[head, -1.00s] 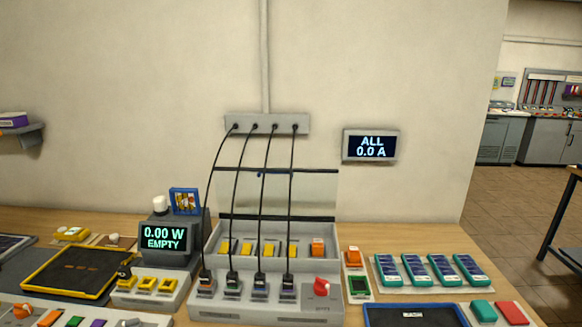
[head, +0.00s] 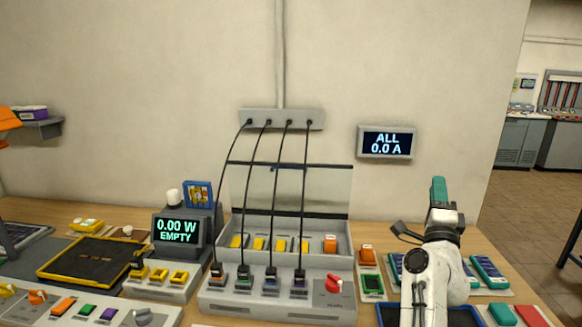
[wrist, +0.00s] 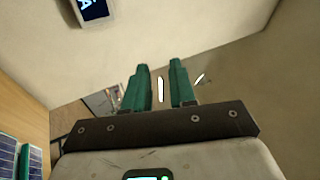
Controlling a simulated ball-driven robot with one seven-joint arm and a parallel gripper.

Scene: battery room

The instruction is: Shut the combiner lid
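The combiner box (head: 225,303) stands on the bench in the head view, with a red knob (head: 334,284) at its right front. Its clear lid (head: 333,193) with dark edges stands raised at the back, open. Yellow switches and an orange one show in the open tray below it. Several black cables hang in front of the lid and run down to plugs on the box's front. My gripper (head: 438,182) is to the right of the lid, fingers upward, apart from it. In the wrist view its teal fingers (wrist: 160,68) stand apart with nothing held between them.
A wall strip (head: 282,119) feeds the cables. A display (head: 385,142) reading "ALL 0.0 A" hangs above and left of my gripper. A meter (head: 177,231) reading "0.00 W EMPTY" stands left of the box. Teal modules (head: 489,270) lie at the right.

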